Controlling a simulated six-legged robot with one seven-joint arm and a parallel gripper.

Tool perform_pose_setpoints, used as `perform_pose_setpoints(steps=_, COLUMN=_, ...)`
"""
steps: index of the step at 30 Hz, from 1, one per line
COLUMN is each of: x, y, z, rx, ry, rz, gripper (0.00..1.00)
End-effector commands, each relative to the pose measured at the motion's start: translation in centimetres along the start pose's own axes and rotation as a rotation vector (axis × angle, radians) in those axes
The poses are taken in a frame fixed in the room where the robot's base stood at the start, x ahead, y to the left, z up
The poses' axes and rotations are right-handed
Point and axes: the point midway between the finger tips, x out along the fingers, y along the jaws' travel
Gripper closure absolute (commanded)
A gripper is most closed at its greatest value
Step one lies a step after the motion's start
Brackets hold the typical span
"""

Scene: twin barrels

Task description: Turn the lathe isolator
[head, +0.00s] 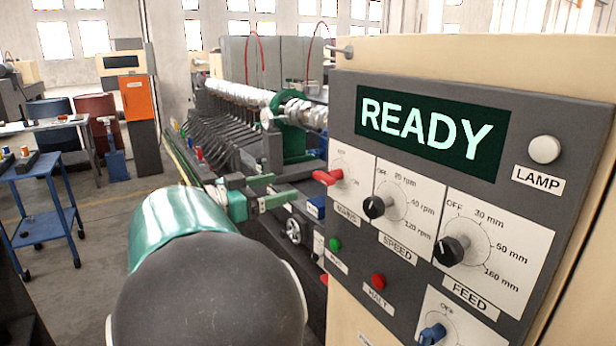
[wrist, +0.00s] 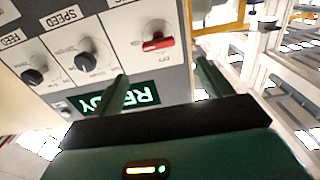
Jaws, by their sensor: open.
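The red-handled rotary switch (head: 328,176) is at the upper left of the dark grey control panel, with a small label below that seems to read MAINS. In the wrist view the panel appears upside down, and the red handle (wrist: 158,43) lies nearly level on its white dial plate. My gripper (wrist: 162,68) is open and empty, its green fingers apart, with the handle beyond and between the tips. In the head view my gripper (head: 304,183) is just left of the handle, pointing at it. I see no contact. The dial's markings are too small to read fully.
The panel has a READY display (head: 428,125), black SPEED (head: 376,207) and FEED (head: 450,250) knobs, a green button (head: 334,245), a red HALT button (head: 378,281) and a blue knob (head: 432,333). The lathe (head: 285,110) stands behind. A blue trolley (head: 45,200) is at left.

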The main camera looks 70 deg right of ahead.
Motion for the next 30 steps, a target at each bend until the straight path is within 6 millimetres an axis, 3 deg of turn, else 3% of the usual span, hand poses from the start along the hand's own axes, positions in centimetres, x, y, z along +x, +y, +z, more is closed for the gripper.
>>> perform_pose_setpoints(steps=12, x=8.2, y=0.0, z=0.1, rx=-0.003, ry=-0.003, rz=0.003, gripper=0.22)
perform_pose_setpoints(steps=18, x=11.2, y=-0.2, z=0.1, rx=-0.003, ry=-0.003, rz=0.001, gripper=0.22)
perform_pose_setpoints(steps=30, x=12.2, y=-0.3, z=0.1, rx=-0.003, ry=-0.003, rz=-0.001, gripper=0.22)
